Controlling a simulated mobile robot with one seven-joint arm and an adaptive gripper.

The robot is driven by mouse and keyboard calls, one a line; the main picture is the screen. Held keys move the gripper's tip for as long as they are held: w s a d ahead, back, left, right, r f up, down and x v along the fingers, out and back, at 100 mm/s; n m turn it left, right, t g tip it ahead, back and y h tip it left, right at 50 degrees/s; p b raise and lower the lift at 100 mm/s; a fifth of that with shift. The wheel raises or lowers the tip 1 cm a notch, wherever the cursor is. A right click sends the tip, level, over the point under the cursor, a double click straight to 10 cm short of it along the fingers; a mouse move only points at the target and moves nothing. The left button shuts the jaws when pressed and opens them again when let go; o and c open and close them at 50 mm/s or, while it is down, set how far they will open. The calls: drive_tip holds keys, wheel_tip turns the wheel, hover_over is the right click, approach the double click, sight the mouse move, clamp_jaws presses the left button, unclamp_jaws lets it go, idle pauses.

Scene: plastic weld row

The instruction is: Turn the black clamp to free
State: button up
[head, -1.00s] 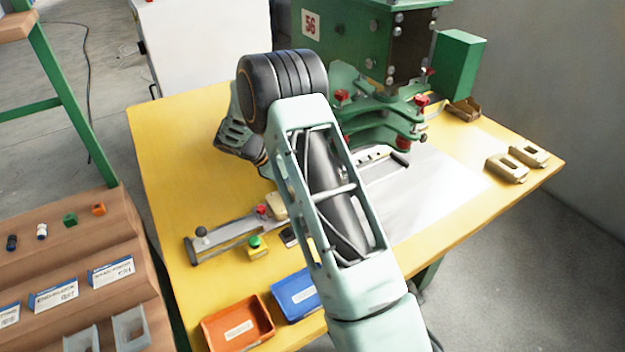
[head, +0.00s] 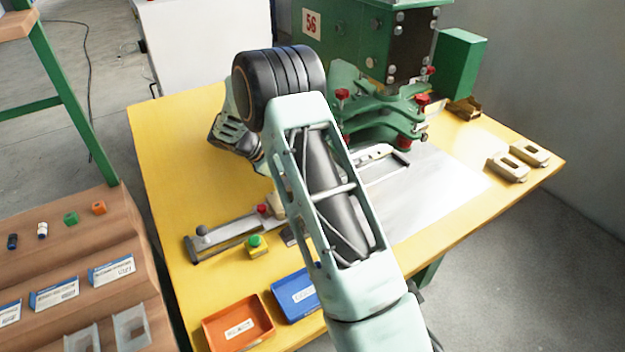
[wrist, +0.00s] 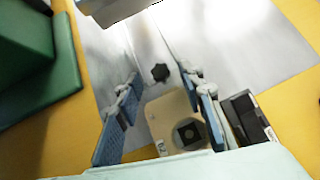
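My gripper (wrist: 160,118) is open, with its two blue-padded fingers apart and nothing gripped between them. A beige block with a dark square fitting (wrist: 190,133) lies below and between the fingers in the wrist view, close to the right one. A small black star-shaped knob (wrist: 160,72) stands on the grey metal beyond the fingertips. I cannot tell for certain which black part is the clamp, or its turned position. In the head view, my arm hides the gripper tips and much of the fixture; the grey rail (head: 225,236) shows left of my arm.
The green press (head: 350,45) stands at the back of the yellow table (head: 175,140). A dark box (wrist: 245,118) sits beside the right finger. A green button box (head: 256,245), orange tray (head: 238,322) and blue tray (head: 297,297) are near the front edge.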

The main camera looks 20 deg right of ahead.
drive_tip(key=v, duration=1)
drive_tip(key=shift+a+r, duration=0.15)
